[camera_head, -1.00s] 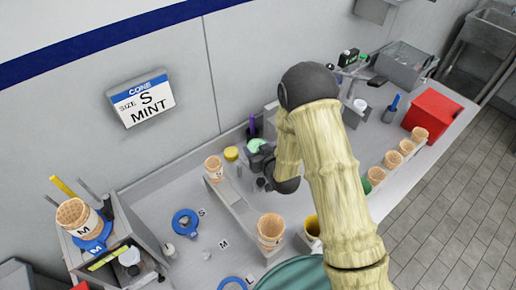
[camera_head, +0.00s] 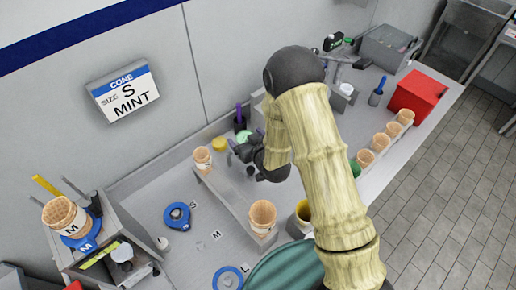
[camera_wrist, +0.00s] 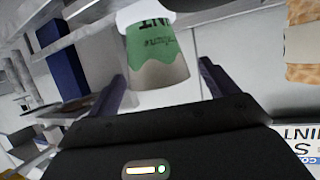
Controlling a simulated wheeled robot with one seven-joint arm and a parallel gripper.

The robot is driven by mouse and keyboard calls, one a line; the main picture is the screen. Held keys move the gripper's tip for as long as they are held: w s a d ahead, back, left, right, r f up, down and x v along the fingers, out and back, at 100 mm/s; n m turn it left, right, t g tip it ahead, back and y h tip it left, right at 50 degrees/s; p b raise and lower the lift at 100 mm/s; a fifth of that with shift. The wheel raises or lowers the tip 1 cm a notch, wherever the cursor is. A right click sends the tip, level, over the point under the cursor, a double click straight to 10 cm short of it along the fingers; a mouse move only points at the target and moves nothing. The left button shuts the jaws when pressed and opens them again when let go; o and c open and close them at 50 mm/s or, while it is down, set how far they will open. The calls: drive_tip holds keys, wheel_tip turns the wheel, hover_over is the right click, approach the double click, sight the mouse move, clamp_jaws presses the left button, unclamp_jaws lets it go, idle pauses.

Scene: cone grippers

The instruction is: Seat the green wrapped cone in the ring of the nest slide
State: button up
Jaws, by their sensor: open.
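The green wrapped cone (camera_wrist: 158,50) shows in the wrist view with a green and beige wrapper, part of the word MINT and a pale rim. It appears between or just beyond my open fingers (camera_wrist: 167,85), with no clear contact. In the head view a green top (camera_head: 243,136) shows behind my gripper (camera_head: 246,152), which hides what is below it. I cannot tell for sure that this is the nest slide.
Loose blue rings lie on the counter beside the marks S (camera_head: 177,216) and L (camera_head: 228,279). A rack (camera_head: 222,192) holds waffle cones at both ends. The wall sign (camera_head: 124,92) reads CONE, SIZE S, MINT. A red box (camera_head: 417,93) stands at the right.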

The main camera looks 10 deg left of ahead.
drive_tip(key=b+v, duration=0.2)
drive_tip(key=v, duration=0.5)
drive_tip(key=shift+s+d, duration=0.25)
drive_tip(key=shift+s, duration=0.05)
drive_tip(key=shift+s+d+r+p, duration=0.2)
drive_tip(key=shift+r+p, duration=0.25)
drive_tip(key=shift+p, duration=0.4)
drive_tip(key=shift+s+r+p, duration=0.1)
drive_tip(key=shift+p, duration=0.8)
drive_tip(key=p, duration=0.2)
drive_tip(key=shift+s+d+r+p, duration=0.1)
drive_tip(key=shift+s+d+p, duration=0.15)
drive_tip(key=shift+p, duration=0.1)
drive_tip(key=shift+s+p, duration=0.1)
drive_tip(key=shift+p, duration=0.3)
drive_tip(key=p+v, duration=0.7)
drive_tip(key=p, duration=0.3)
